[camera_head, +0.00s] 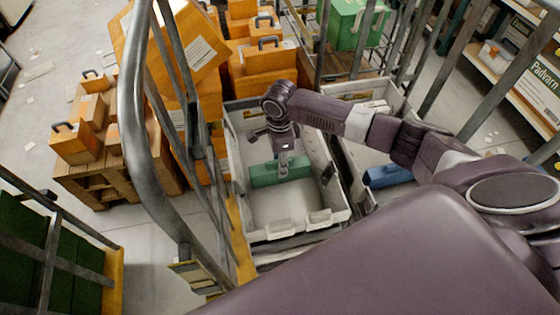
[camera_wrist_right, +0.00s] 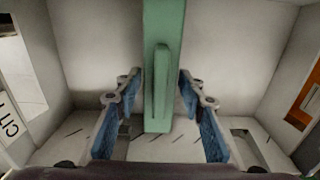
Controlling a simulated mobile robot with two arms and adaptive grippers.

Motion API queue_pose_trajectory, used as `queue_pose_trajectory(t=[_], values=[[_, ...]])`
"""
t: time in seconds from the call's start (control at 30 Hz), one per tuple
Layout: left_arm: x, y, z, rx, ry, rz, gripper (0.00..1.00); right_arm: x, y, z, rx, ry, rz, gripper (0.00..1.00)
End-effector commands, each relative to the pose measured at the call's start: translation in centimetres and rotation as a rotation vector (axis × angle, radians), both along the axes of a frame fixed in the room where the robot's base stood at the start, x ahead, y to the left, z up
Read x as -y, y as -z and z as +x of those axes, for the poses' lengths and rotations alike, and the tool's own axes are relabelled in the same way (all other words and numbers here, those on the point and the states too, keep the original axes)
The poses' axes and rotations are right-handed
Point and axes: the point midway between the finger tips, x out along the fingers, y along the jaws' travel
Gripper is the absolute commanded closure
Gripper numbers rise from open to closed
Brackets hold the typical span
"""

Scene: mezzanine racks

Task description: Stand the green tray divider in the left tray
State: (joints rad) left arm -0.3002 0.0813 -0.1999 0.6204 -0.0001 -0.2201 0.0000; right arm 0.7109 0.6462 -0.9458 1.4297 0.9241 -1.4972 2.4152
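The green tray divider (camera_head: 265,174) is in the left tray (camera_head: 300,226) and looks upright, crossing the tray partway along its length. In the right wrist view the divider (camera_wrist_right: 163,30) shows as a long green strip with a raised ridge, running between the fingers. My right gripper (camera_wrist_right: 160,135) is open, with one blue-padded finger on each side of the divider and a visible gap on both sides. In the head view my right gripper (camera_head: 284,163) reaches down into the tray at the divider. Whether the divider's lower edge touches the tray floor cannot be told. My left gripper is out of view.
A second tray (camera_head: 352,158) to the right holds a blue object (camera_head: 390,177), partly behind my arm. Orange cases (camera_head: 265,58) are stacked behind, with a green case (camera_head: 355,25). Metal railings (camera_head: 133,120) stand close on the left. The tray's near half is clear.

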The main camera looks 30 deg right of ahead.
Motion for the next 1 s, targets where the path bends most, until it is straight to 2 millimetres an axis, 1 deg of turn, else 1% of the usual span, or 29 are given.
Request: queue_pose_trajectory(t=[0.03, 0.07, 0.1, 0.37, 0.47, 0.57, 0.9, 1.0], values=[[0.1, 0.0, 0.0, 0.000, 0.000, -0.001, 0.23, 0.0, 0.0, 0.0, 0.000, 0.000, 0.000, 0.56], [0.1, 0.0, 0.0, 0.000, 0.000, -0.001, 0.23, 0.0, 0.0, 0.0, 0.000, 0.000, 0.000, 0.52], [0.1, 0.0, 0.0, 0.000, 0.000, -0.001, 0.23, 0.0, 0.0, 0.0, 0.000, 0.000, 0.000, 0.51], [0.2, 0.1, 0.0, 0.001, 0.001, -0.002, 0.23, 0.1, -0.1, 0.0, 0.001, 0.001, -0.001, 0.51], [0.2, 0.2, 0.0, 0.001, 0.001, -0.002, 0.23, 0.1, -0.8, 0.1, 0.002, 0.001, -0.001, 0.51], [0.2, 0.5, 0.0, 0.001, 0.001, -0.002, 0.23, 0.1, -2.2, 0.1, 0.004, 0.000, -0.001, 0.51], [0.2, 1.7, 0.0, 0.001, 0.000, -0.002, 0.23, 0.0, -9.4, 0.1, 0.003, 0.000, 0.000, 0.51], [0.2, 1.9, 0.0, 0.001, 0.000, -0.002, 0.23, 0.0, -10.8, 0.1, 0.002, 0.001, 0.000, 0.51]])
